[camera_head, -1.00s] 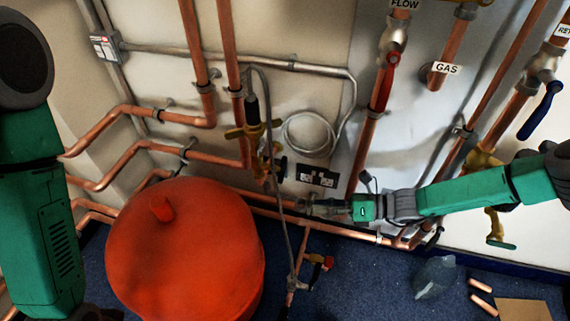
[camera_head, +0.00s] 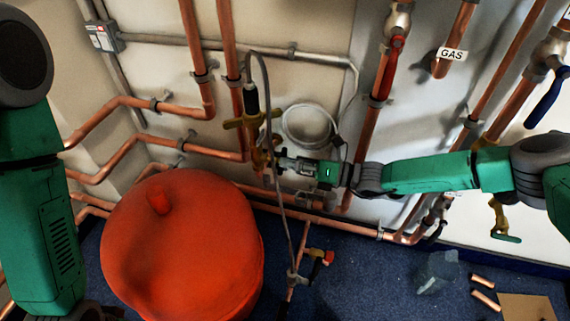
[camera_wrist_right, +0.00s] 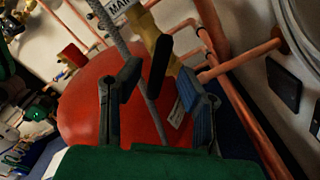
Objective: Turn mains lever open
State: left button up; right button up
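The mains lever (camera_wrist_right: 160,62) is a black handle on a brass valve (camera_wrist_right: 140,22), below a white label reading "MAI…" (camera_wrist_right: 118,8) in the right wrist view. In the head view, the brass valve (camera_head: 260,158) sits on a vertical copper pipe, and my gripper largely hides the lever. My right gripper (camera_head: 283,160) is at the valve's right side. In the right wrist view its two fingers (camera_wrist_right: 161,80) are apart, with the lever between and ahead of them. I cannot tell whether they touch it. My left arm shows at the left, but its gripper is out of view.
A large red tank (camera_head: 185,245) stands below and left of the valve. A grey braided hose (camera_head: 279,200) hangs close to my right gripper. A red-handled valve (camera_head: 390,60) and blue lever (camera_head: 547,100) are on pipes to the right. Copper pipes run along the wall.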

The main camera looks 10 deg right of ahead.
jog(key=shift+w+a, duration=0.25)
jog(key=shift+a, duration=0.3)
grip_shut()
jog(key=shift+d+n, duration=0.1)
jog(key=shift+n, duration=0.3)
jog(key=n, duration=0.3)
jog(key=shift+b, duration=0.4)
jog(key=shift+n, duration=2.5)
jog(key=shift+f, duration=0.1)
